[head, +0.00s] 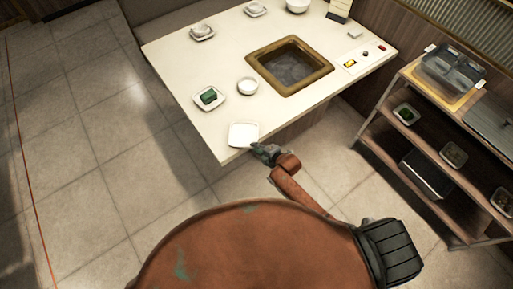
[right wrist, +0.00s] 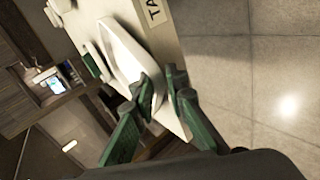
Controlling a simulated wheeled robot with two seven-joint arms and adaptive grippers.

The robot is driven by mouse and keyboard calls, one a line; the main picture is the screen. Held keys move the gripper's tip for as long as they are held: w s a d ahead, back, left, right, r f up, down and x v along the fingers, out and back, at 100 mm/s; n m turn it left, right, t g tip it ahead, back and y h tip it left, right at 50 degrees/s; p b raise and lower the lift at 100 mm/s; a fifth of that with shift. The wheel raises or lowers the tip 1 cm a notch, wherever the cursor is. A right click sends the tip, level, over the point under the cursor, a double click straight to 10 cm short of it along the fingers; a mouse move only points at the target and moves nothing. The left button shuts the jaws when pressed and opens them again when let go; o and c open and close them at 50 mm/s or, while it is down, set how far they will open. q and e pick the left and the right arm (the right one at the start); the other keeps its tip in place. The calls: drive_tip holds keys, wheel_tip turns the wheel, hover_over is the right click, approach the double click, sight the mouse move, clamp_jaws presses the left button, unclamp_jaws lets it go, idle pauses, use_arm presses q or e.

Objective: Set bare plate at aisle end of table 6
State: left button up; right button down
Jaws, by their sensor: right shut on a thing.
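A bare white square plate (head: 243,135) is at the near left corner of the cream table (head: 180,65). My right gripper (head: 264,152) is shut on the plate's near right rim. In the right wrist view its green fingers (right wrist: 165,92) close on the rim of the plate (right wrist: 122,50), which lies nearly parallel to the tabletop. I cannot tell whether the plate touches the table or is just above it. My left gripper is out of view.
A brass-framed well (head: 290,66) is set in the tabletop. A shelf cart (head: 408,128) with dishes stands at the right. The floor at the left is clear.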

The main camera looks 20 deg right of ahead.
drive_tip(key=c, duration=1.9)
unclamp_jaws()
drive_tip(key=shift+c, duration=0.2)
drive_tip(key=shift+s, duration=0.1)
drive_tip(key=p+v, duration=0.1)
drive_tip(key=v, duration=1.1)
